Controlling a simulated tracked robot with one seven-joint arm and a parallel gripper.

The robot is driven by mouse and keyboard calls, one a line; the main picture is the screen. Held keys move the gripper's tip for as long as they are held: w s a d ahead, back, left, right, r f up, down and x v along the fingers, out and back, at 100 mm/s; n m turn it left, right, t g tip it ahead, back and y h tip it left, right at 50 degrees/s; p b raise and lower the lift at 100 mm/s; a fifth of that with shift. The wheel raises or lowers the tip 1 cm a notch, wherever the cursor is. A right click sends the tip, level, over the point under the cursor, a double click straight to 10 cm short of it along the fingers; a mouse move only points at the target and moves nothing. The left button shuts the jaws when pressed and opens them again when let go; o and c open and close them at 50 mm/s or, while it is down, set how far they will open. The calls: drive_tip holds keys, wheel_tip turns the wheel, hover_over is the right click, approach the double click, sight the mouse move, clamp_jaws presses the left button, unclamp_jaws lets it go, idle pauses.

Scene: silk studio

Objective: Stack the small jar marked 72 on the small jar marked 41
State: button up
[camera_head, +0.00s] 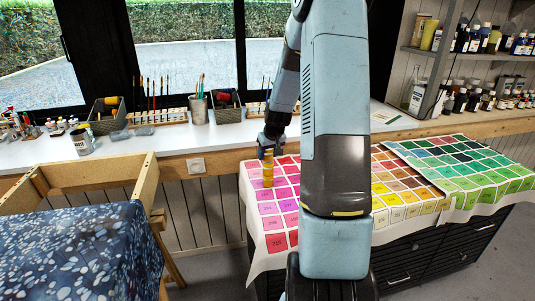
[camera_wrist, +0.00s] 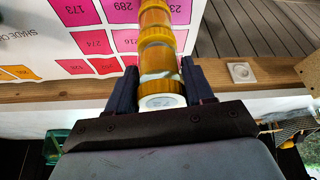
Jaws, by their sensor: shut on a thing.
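My gripper (camera_wrist: 161,82) is shut on a small jar with a pale round end (camera_wrist: 162,102). This jar lines up with other yellow-orange small jars (camera_wrist: 157,40) in one column, and I cannot tell whether it touches them or is a little apart. In the head view the yellow column (camera_head: 268,170) stands upright over the pink part of a colour chart cloth, with my gripper (camera_head: 269,150) at its top. The numbers 72 and 41 cannot be read, so I cannot tell which jar is which.
The numbered chart cloth (camera_head: 275,240) covers a cabinet top. A white worktop (camera_head: 135,148) behind holds brushes in a metal cup (camera_head: 198,110), a tin (camera_head: 82,143) and baskets. A wooden frame with blue speckled fabric (camera_head: 80,250) stands at left. Shelves of bottles (camera_head: 490,42) are at right.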

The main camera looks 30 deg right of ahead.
drive_tip(key=shift+f, duration=0.4)
drive_tip(key=o, duration=1.2)
drive_tip(key=shift+c, duration=0.2)
drive_tip(key=shift+r, duration=0.1)
drive_tip(key=v, duration=1.3)
drive_tip(key=s+a+r, duration=1.2)
drive_tip(key=a, duration=0.2)
drive_tip(key=s+a+r, duration=0.1)
drive_tip(key=s+a, duration=0.2)
drive_tip(key=s, duration=0.5)
drive_tip(key=s+a+r+n+t, duration=0.1)
drive_tip(key=s+a, duration=0.2)
drive_tip(key=s, duration=0.6)
drive_tip(key=shift+a+r, duration=0.3)
drive_tip(key=shift+a, duration=0.1)
